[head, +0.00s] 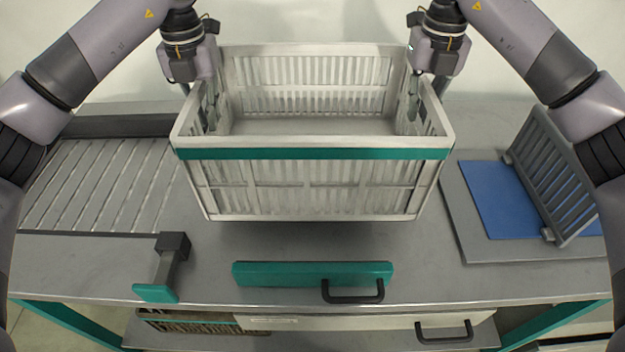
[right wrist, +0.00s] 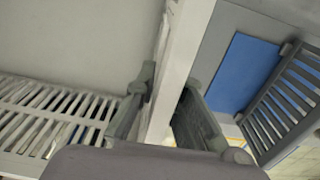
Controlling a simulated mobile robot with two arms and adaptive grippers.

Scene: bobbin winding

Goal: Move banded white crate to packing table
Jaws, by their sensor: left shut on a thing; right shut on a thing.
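The white crate (head: 310,188) with a green band along its front rim is upright in the middle of the head view, and it looks empty. A shadow lies on the grey table under it; it seems slightly above the surface. My left gripper (head: 209,112) is shut on the crate's left side wall. My right gripper (head: 413,106) is shut on the right side wall. In the right wrist view the right gripper's fingers (right wrist: 163,112) sit on either side of the crate's white rim (right wrist: 180,75). The fingertips are partly hidden by the crate.
A slatted metal surface (head: 98,185) is at the left of the grey table (head: 210,258). A blue mat (head: 497,200) and grey slatted rack (head: 553,178) are at the right. A green bar with a black handle (head: 352,291) is at the front, and a green-tipped lever (head: 165,270) at front left.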

